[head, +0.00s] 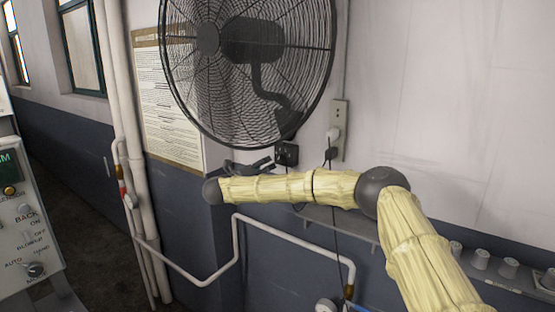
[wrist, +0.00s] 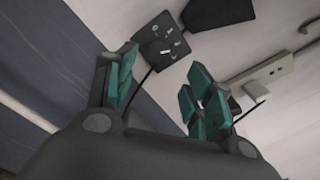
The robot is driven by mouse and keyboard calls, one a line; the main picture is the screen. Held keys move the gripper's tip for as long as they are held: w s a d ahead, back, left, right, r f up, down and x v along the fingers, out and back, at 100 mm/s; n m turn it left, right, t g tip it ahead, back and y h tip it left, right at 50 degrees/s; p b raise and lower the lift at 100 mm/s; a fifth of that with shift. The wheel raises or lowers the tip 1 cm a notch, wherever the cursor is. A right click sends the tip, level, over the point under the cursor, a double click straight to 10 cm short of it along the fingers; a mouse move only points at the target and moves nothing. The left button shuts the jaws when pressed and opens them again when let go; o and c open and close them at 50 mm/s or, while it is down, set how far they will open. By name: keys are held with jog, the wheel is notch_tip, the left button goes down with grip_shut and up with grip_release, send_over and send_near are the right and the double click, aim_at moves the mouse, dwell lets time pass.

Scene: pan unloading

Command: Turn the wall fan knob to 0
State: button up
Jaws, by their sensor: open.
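The wall fan (head: 247,62) hangs on the white wall in the head view, with its dark cage and mount. Its small black control box (head: 287,154) sits on the wall just below the mount. In the wrist view the control box (wrist: 153,38) shows as a dark square plate with pale marks; the knob's pointer and setting cannot be read. My gripper (head: 268,163) is just left of the box in the head view. In the wrist view my gripper (wrist: 160,82) has its teal-padded fingers spread apart and empty, with the box beyond and between them, apparently not touching.
A wall socket plate (head: 338,130) with a plug and cable is right of the box; it also shows in the wrist view (wrist: 262,82). A white pipe (head: 190,278) runs below. A shelf (head: 520,280) with several cups is at lower right. A control panel (head: 25,230) stands left.

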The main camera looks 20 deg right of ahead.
aim_at(278, 160)
jog(key=p+x, duration=0.3)
jog(key=x, duration=0.4)
jog(key=shift+w+d+r+p, duration=0.1)
jog(key=shift+w+d+p, duration=0.15)
jog(key=shift+d+p, duration=0.15)
jog(key=shift+p+x, duration=0.3)
jog(key=shift+x, duration=0.65)
jog(key=shift+c, duration=0.2)
jog(key=c, duration=1)
